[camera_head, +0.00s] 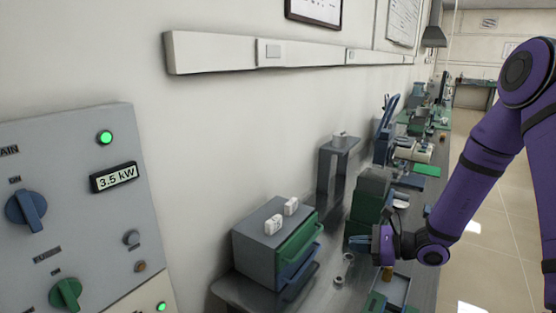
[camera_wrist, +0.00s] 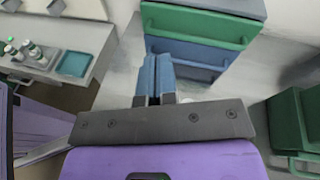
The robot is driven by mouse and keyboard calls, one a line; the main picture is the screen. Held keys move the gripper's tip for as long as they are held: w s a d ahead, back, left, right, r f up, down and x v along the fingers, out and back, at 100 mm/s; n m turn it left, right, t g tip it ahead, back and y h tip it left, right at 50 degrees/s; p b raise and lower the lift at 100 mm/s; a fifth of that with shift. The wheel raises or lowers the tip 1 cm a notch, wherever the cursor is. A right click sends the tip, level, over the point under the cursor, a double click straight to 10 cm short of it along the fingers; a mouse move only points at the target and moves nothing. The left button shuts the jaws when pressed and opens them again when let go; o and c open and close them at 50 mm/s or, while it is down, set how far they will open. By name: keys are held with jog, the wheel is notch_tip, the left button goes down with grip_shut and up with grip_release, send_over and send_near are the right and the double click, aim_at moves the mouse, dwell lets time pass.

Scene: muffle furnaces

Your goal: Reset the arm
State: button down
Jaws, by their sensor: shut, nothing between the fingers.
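My purple arm reaches in from the right in the head view and bends down to the bench. My gripper (camera_head: 358,241) points left above the bench, near the drawer cabinet. In the wrist view my gripper (camera_wrist: 153,62) shows two blue fingers pressed together with nothing between them. The grey cabinet (camera_head: 262,245) with green and blue drawers stands left of the gripper, apart from it. Its drawers also show ahead of the fingers in the wrist view (camera_wrist: 198,35).
A grey control panel (camera_head: 75,210) reading 3.5 kW is at the left, with green lamps lit. Dark green boxes (camera_head: 368,195) and a tall grey stand (camera_head: 338,178) are close behind the gripper. A tray (camera_head: 394,288) lies on the bench below. Open floor (camera_head: 490,240) is at the right.

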jog(key=s+a+r+n+g+h, duration=0.2)
jog(key=s+r+n+g+h, duration=0.3)
jog(key=s+r+n, duration=0.95)
jog(key=s+d+r+n+t+h, duration=0.2)
jog(key=s+d+r+n+h, duration=0.1)
jog(key=s+r, duration=0.4)
jog(key=s+d+r+n+t+h, duration=0.2)
jog(key=s+d+r+n+h, duration=0.1)
jog(key=s+d+r+h, duration=0.2)
jog(key=shift+s+d+r+h, duration=0.4)
jog(key=shift+s+d+r, duration=0.5)
jog(key=shift+s, duration=0.25)
